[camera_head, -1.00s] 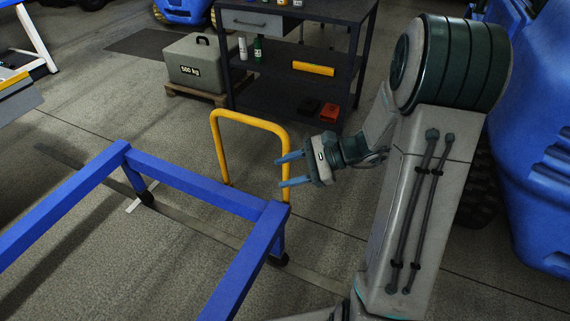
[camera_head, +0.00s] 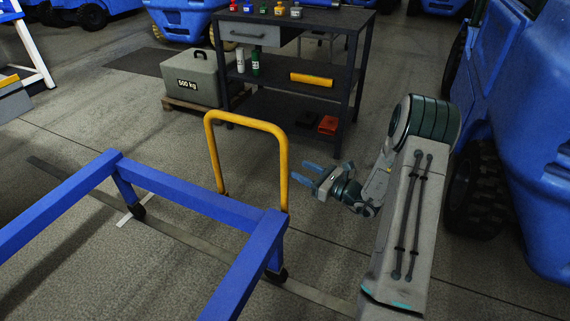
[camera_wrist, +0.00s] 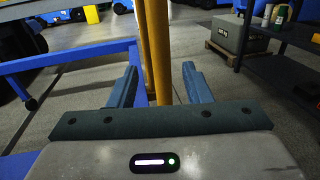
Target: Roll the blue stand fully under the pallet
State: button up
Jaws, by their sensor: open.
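The blue stand (camera_head: 190,190) is a low frame of blue beams on dark casters, filling the lower left of the head view. A yellow hoop handle (camera_head: 283,165) rises upright at its far right end. My gripper (camera_head: 298,172) is open and empty, just right of the handle and apart from it in the head view. In the wrist view the yellow handle post (camera_wrist: 160,45) stands ahead, lined up between the two open fingers (camera_wrist: 159,75). A small wooden pallet (camera_head: 190,105) lies under a grey 500 kg block (camera_head: 190,75). No other pallet is clearly visible.
A dark workbench (camera_head: 300,95) with bottles and boxes stands behind the handle. A large blue vehicle (camera_head: 530,130) with a black tyre (camera_head: 475,190) stands on the right. A white strip (camera_head: 130,215) lies on the floor by a caster. Floor between stand and workbench is open.

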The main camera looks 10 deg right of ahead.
aim_at(284, 162)
jog(key=x, duration=0.8)
jog(key=shift+s+b, duration=0.1)
jog(key=shift+b, duration=0.3)
grip_shut()
jog(key=shift+d, duration=0.15)
